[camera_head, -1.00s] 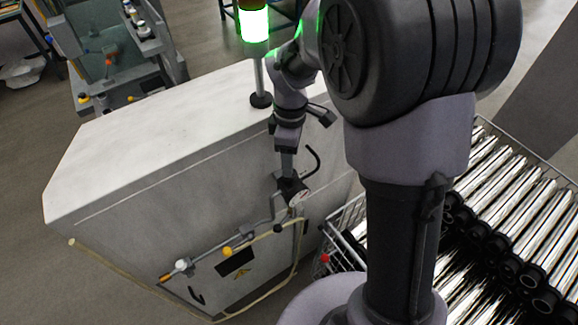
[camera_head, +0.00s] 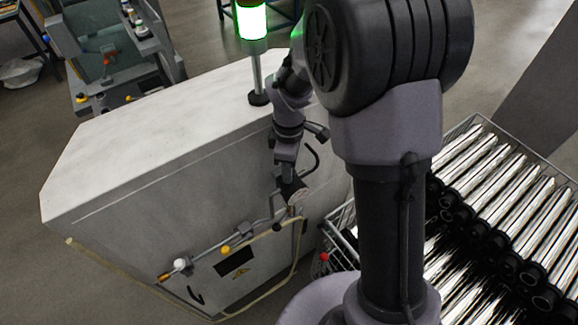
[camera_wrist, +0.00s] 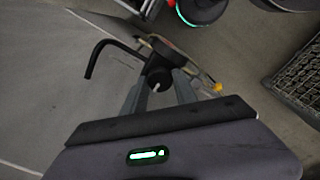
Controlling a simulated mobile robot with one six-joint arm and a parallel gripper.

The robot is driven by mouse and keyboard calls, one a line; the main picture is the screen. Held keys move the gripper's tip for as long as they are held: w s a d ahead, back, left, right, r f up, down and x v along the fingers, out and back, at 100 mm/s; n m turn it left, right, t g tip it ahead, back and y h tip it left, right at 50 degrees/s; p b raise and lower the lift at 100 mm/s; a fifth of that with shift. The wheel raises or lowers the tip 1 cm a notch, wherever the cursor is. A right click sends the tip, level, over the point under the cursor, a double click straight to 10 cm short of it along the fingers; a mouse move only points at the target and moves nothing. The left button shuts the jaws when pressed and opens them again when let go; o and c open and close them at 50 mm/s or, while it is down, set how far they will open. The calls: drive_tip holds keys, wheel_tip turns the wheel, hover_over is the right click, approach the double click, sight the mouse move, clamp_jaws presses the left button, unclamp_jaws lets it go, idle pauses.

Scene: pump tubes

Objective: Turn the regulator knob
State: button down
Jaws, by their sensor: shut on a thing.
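The dark regulator knob (camera_wrist: 158,77) sits between the two grey fingers of my gripper (camera_wrist: 160,88) in the wrist view, with a pale mark on its face. The fingers are closed on its sides. In the head view my gripper (camera_head: 290,183) reaches down to the regulator at the side of the white cabinet (camera_head: 150,150). The knob itself is largely hidden there by the gripper. A round pale gauge (camera_head: 298,197) shows just beside it.
A black hooked handle (camera_wrist: 100,55) stands close to the left finger. A pipe with a yellow knob (camera_head: 225,250) and a white knob (camera_head: 180,264) runs along the cabinet front. A wire basket of shiny tubes (camera_head: 500,180) stands at the right. A green-lit signal lamp (camera_head: 252,22) rises from the cabinet.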

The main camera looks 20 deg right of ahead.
drive_tip(key=shift+m, duration=0.3)
drive_tip(key=m+b, duration=0.1)
drive_tip(key=m, duration=0.1)
drive_tip(key=shift+f+m, duration=0.1)
drive_tip(key=shift+m, duration=0.2)
drive_tip(key=shift+m+b, duration=0.45)
drive_tip(key=shift+m, duration=0.75)
drive_tip(key=c, duration=1)
unclamp_jaws()
wheel_tip(320, 180, up, 18)
drive_tip(key=p, duration=0.2)
drive_tip(key=shift+f+p, duration=0.2)
drive_tip(key=shift+p, duration=0.15)
